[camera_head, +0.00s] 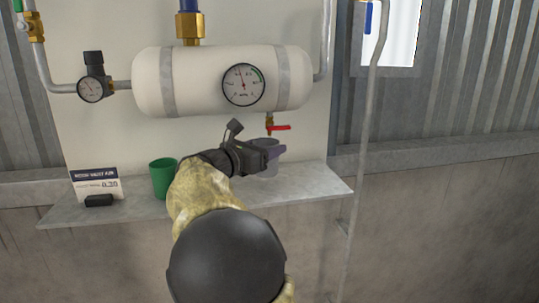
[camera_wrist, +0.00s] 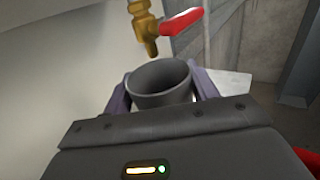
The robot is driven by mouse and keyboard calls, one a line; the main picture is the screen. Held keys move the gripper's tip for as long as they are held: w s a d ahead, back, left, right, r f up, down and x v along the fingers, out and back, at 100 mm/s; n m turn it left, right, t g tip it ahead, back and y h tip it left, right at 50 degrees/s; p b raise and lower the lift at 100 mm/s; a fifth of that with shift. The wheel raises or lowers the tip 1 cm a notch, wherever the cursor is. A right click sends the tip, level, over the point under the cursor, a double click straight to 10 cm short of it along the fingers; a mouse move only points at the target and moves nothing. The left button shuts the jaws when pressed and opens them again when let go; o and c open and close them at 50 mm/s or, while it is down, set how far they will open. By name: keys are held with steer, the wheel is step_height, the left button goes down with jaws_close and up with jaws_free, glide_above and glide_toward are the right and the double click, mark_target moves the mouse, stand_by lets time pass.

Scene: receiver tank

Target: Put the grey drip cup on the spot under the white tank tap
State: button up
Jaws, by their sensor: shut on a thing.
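The grey drip cup (camera_wrist: 160,84) is upright between the jaws of my gripper (camera_wrist: 160,92), which is shut on it. In the head view my gripper (camera_head: 268,150) is over the right part of the shelf, and the cup (camera_head: 269,170) shows just below its fingers. The white tank (camera_head: 210,82) is on the wall above. Its brass tap (camera_head: 269,119) with a red handle hangs from the tank's underside, just above the cup. In the wrist view the tap (camera_wrist: 147,30) points down near the cup's far rim. The spot under the tap is hidden by the cup and gripper.
A green cup (camera_head: 162,178) stands on the grey shelf (camera_head: 315,186), left of my arm. A printed card (camera_head: 97,186) and a small black block (camera_head: 99,200) are at the shelf's left. A vertical pipe (camera_head: 364,120) runs past the shelf's right end.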

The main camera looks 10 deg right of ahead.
steer(key=shift+s+a, duration=0.1)
steer(key=shift+w+d+r, duration=0.1)
steer(key=shift+w+d, duration=0.2)
steer(key=shift+d, duration=0.15)
steer(key=f, duration=0.1)
steer(key=f+p, duration=0.2)
steer(key=shift+w+d+f, duration=0.1)
steer(key=shift+w+d, duration=0.1)
steer(key=shift+d, duration=0.05)
steer(key=shift+a+f, duration=0.1)
steer(key=shift+f, duration=0.15)
steer(key=o, duration=1.1)
steer(key=shift+f, duration=0.1)
steer(key=shift+c, duration=0.2)
